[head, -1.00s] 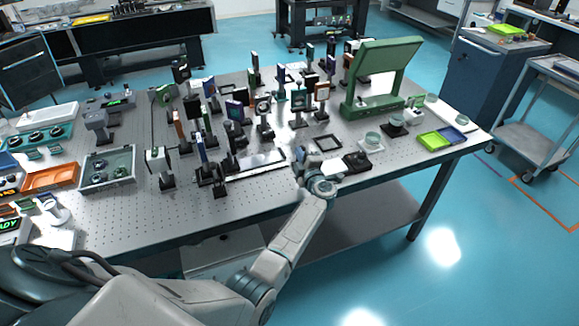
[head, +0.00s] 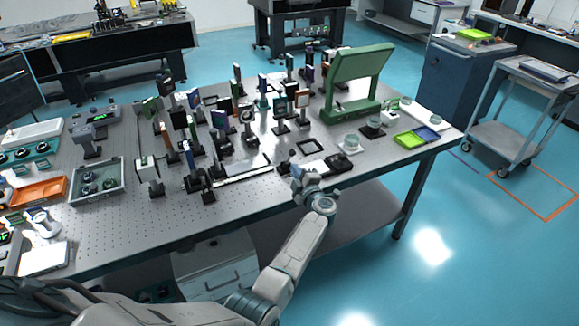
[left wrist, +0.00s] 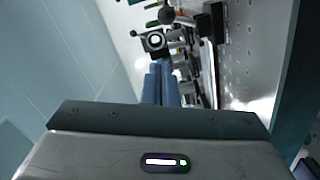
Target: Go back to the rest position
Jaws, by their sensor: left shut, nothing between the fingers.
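My left gripper (head: 298,176) is at the front edge of the perforated optical table (head: 110,222), near a dark flat mount. In the left wrist view its two blue-grey fingers (left wrist: 161,84) lie together with nothing between them. The table's holed top and several mounts show past them. My left arm comes in from the lower left and reaches up to the table edge. My right gripper is in neither view.
Many post-mounted optics stand mid-table. A green frame (head: 358,80) stands at the right, with green and blue trays (head: 410,139) near it. A grey tray (head: 98,182) and an orange tray (head: 38,190) sit left. Open floor (head: 470,230) lies right; a cart (head: 505,130) stands beyond.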

